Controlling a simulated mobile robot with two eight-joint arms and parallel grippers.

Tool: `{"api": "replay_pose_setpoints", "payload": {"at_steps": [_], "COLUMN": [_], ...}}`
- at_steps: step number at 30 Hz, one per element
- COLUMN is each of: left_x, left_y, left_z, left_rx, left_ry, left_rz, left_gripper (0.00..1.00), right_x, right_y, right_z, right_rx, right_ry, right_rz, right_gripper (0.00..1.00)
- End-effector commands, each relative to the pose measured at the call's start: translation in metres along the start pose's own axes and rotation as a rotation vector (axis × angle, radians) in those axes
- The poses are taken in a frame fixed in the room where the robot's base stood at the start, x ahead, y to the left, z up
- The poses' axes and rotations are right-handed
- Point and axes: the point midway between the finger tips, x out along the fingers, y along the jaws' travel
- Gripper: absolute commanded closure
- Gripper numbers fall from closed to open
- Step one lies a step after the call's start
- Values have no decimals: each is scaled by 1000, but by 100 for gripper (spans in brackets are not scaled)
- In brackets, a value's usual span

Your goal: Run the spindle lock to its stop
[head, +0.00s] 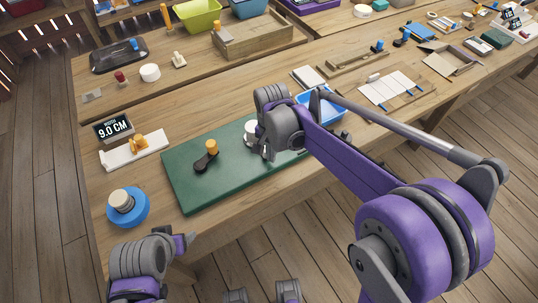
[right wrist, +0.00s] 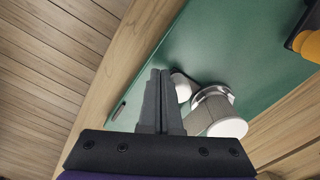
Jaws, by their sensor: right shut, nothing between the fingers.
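A green board (head: 190,185) lies on the wooden bench. On it a black crank with an orange knob (head: 211,147) stands left of a white-topped cylinder (head: 249,130). In the right wrist view the cylinder (right wrist: 215,112) is grey with a white end, and a small white knob (right wrist: 183,87) sits beside it. I cannot tell for certain which part is the spindle lock. My right gripper (right wrist: 160,73) is shut and empty, its tips close beside the white knob; contact is unclear. My left gripper (head: 188,243) is at the bench's front left, its jaw state unclear.
A blue round base with a pale knob (head: 121,201), a white block with an orange clamp (head: 137,147) and a 9.0 CM display (head: 113,127) stand left of the board. A blue tray (head: 325,108) is behind my right arm. Several other items fill the bench's back and right.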

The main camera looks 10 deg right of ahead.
Motion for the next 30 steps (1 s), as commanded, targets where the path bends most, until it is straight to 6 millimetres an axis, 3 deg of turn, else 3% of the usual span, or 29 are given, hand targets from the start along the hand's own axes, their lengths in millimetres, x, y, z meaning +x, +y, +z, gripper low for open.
{"api": "replay_pose_setpoints", "payload": {"at_steps": [13,30], "left_x": [-2,-29], "left_y": [0,0], "left_z": [-1,-22], "left_rx": [0,0], "left_ry": [1,15], "left_rz": [0,0], "left_gripper": [29,29], "right_x": [-4,-49], "right_y": [11,10], "right_z": [6,6], "right_rx": [0,0], "right_ry": [0,0], "right_rz": [0,-1], "right_gripper": [100,100]}}
